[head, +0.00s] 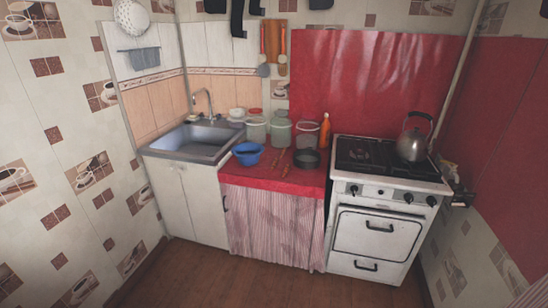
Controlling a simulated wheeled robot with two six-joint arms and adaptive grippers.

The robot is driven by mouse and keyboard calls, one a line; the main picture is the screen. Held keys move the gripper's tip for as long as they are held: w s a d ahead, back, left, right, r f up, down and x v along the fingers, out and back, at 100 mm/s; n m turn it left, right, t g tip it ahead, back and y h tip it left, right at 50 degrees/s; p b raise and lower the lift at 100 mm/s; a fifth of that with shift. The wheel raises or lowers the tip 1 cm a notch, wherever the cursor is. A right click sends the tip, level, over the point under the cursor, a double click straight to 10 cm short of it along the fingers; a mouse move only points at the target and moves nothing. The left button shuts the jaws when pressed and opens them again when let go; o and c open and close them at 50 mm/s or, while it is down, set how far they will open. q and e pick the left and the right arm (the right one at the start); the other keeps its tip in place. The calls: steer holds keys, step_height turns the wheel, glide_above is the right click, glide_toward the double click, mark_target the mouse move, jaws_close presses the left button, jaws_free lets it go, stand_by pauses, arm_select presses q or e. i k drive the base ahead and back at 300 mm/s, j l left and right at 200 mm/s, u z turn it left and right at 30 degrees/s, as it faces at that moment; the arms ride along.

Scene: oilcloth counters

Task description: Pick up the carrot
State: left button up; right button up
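I cannot make out a carrot for certain. Two small, thin reddish-brown things lie on the red oilcloth counter (238,181), between the blue bowl and the dark round pan. One thin thing (286,170) lies near the front edge; both are too small to identify. Neither of my grippers shows in the head view, so I cannot see whether they hold anything.
A blue bowl (248,153), a dark round pan (306,159), several jars and an orange bottle (325,131) crowd the counter. A sink (196,141) is left; a white stove (376,232) with a kettle (412,142) is right. The wooden floor (260,284) in front is clear.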

mark_target(276, 161)
steer(key=i+j, duration=0.6)
steer(key=i, duration=0.15)
steer(key=i+j, duration=0.6)
steer(key=i+z, duration=0.05)
steer(key=i, duration=0.05)
